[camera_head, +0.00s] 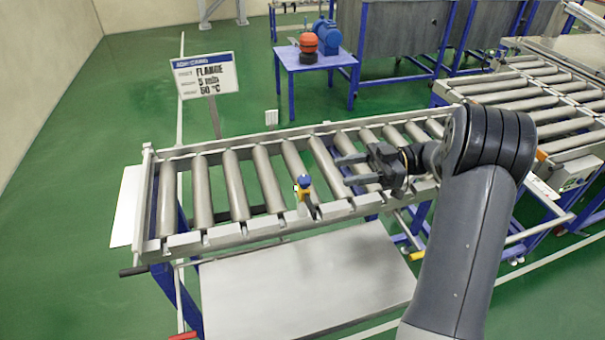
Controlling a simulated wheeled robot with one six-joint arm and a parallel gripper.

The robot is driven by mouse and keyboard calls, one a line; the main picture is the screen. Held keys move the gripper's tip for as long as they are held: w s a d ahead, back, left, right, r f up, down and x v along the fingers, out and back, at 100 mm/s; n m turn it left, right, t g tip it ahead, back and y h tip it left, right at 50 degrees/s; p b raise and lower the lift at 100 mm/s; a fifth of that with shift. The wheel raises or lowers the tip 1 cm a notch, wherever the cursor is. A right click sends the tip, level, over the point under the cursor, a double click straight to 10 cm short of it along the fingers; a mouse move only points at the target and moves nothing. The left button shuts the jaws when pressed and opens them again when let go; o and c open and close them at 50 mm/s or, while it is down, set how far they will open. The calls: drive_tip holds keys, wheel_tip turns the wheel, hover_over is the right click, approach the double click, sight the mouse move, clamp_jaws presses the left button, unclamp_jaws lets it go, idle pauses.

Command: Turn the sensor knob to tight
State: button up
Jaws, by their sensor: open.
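A small upright device with a blue cap and yellow body (304,187) stands on the front rail of the roller conveyor. It looks like the sensor, but its knob and setting are too small to make out. My gripper (342,171) is open, with its two dark fingers pointing left above the rollers. It is to the right of the sensor and apart from it. Nothing shows between the fingers.
The roller conveyor (232,188) runs across the middle, with a pale lower shelf (305,285) below. A blue table (315,60) holds an orange item and a blue item. Another conveyor (530,100) is at right. Green floor is free at left.

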sight(305, 178)
drive_tip(key=b+x, duration=0.4)
drive_tip(key=x, duration=0.5)
drive_tip(key=shift+s+a+b, duration=0.1)
drive_tip(key=shift+a+b, duration=0.05)
drive_tip(key=shift+b, duration=0.2)
drive_tip(key=shift+s+a, duration=0.1)
drive_tip(key=shift+a, duration=0.55)
drive_tip(key=shift+c, duration=0.4)
drive_tip(key=shift+f, duration=0.1)
drive_tip(key=c, duration=0.9)
